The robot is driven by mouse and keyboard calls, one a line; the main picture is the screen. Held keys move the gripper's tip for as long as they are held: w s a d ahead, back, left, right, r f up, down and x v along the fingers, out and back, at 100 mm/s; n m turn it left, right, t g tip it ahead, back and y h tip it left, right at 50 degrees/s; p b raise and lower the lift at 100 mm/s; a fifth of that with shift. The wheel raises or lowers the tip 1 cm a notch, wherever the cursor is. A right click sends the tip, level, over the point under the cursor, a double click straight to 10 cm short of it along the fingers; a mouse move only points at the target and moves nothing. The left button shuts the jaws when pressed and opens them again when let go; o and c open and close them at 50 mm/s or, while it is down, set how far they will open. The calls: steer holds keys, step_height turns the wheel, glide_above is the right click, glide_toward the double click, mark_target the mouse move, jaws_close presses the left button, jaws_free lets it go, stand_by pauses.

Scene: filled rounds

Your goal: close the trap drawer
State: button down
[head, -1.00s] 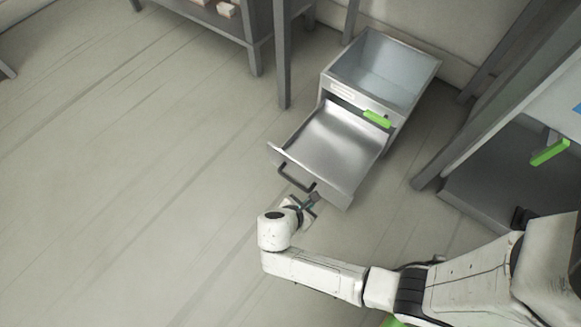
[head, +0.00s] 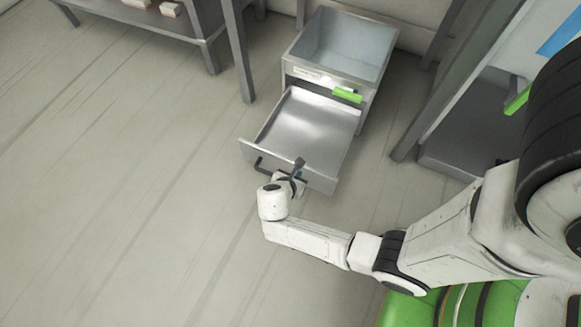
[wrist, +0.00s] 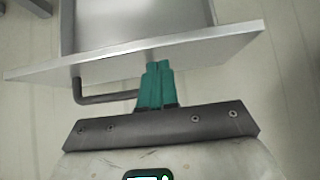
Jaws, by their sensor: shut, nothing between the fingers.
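The trap drawer (head: 308,127) is a shallow steel tray pulled far out of the front of a metal cabinet (head: 340,50). Its front panel (head: 318,183) carries a dark bar handle (head: 262,168). In the wrist view the drawer front (wrist: 205,47) crosses the top, with the handle (wrist: 98,98) left of my fingers. My gripper (head: 298,168) is at the drawer's front edge, right of the handle. Its teal fingers (wrist: 157,80) are shut and empty, and their tips overlap the panel in view. I cannot tell whether they touch it.
A green tab (head: 348,95) sits on the cabinet front above the drawer. A grey table leg (head: 238,50) stands left of the cabinet, and a dark-framed unit (head: 450,120) stands to the right. The floor at left (head: 110,180) is clear.

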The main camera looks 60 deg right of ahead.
steer(key=shift+d, duration=0.8)
